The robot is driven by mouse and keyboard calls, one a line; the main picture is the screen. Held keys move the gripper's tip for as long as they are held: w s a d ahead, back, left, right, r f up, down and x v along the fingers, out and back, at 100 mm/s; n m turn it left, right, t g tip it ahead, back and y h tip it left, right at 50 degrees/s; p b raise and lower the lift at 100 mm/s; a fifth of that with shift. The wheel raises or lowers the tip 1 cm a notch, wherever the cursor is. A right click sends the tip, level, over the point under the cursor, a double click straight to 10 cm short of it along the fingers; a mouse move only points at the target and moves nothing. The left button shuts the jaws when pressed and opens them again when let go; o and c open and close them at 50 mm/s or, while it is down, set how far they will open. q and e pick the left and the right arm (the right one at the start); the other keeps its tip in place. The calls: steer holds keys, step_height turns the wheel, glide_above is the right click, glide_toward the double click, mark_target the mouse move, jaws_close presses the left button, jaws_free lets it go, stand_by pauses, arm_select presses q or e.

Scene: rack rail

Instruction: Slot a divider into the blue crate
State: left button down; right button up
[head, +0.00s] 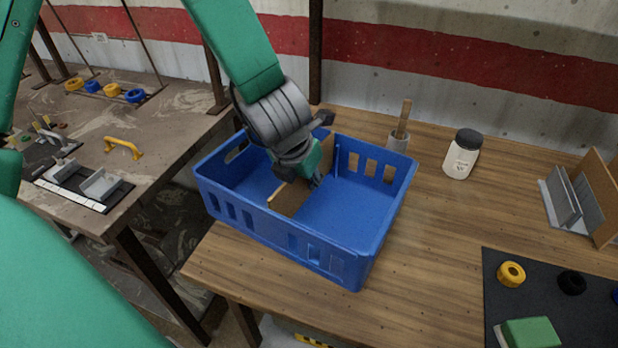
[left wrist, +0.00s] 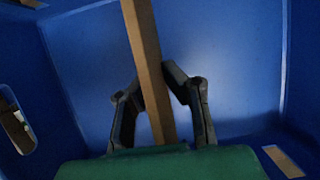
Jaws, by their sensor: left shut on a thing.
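The blue crate (head: 335,264) stands on the wooden table, open side up. My left gripper (head: 303,183) reaches down into it from above. It is shut on a thin wooden divider (head: 287,199), which stands inside the crate across its middle. In the left wrist view, the fingers (left wrist: 160,106) close on both faces of the divider (left wrist: 144,45), with the blue crate walls and floor (left wrist: 235,65) around it. The arm hides part of the divider in the head view, and I cannot tell if its lower edge is fully seated. My right gripper is not in view.
A holder with grey and brown panels (head: 571,199) is at far right. A dark mat (head: 540,293) holds rings and a green block.

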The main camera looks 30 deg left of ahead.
arm_select(q)
steer(key=shift+d+f+b, duration=0.1)
steer(key=shift+f+b, duration=0.65)
steer(key=shift+f, duration=0.25)
steer(key=c, duration=1.6)
jaws_free()
steer(key=shift+r, duration=0.1)
